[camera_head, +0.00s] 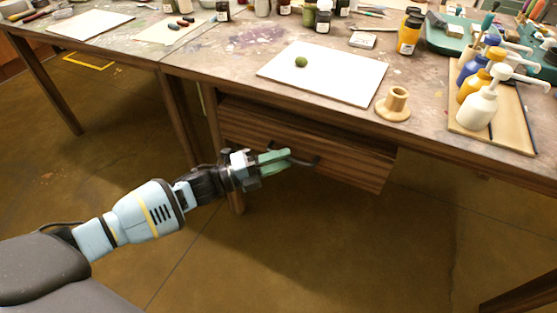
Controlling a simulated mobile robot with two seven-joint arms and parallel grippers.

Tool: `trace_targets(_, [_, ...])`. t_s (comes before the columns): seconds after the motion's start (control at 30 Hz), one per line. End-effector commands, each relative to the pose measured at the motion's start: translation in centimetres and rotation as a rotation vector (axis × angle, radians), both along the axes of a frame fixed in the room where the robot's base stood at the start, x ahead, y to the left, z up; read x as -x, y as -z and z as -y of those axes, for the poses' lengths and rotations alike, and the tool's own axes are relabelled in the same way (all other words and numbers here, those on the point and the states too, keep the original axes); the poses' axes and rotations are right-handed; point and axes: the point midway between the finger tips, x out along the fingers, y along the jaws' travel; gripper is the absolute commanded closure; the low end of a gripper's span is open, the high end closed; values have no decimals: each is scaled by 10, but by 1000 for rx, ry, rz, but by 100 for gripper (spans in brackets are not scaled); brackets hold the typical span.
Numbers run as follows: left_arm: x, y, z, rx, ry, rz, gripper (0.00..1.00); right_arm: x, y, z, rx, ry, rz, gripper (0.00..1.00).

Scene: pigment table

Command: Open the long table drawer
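The long drawer (350,168) has a brown wood-grain front and sits under the front edge of the right-hand table. Its dark handle (307,163) is a bar on the front. My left gripper (284,160) reaches in from the left with green fingers at the handle, one above and one below, close together. It looks shut on the bar, whose middle is partly hidden by the fingers. My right gripper is not in view.
The floor (330,250) in front of the drawer looks clear.

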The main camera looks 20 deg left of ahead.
Motion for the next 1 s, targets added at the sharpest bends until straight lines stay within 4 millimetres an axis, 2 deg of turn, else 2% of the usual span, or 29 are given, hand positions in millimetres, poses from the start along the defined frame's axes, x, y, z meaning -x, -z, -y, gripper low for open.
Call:
trace_targets(0.13, [0,0,0,0,0,0,68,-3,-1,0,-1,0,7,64])
trace_targets(0.3, [0,0,0,0,0,0,90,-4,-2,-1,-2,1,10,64])
trace_targets(0.4, [0,0,0,0,0,0,100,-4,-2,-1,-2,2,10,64])
trace_targets(0.77, [3,0,0,0,0,0,100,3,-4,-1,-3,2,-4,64])
trace_targets(0.87, [9,-1,0,0,0,-1,100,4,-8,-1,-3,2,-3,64])
trace_targets(1.0, [29,-2,-1,0,0,-3,100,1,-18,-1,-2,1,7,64])
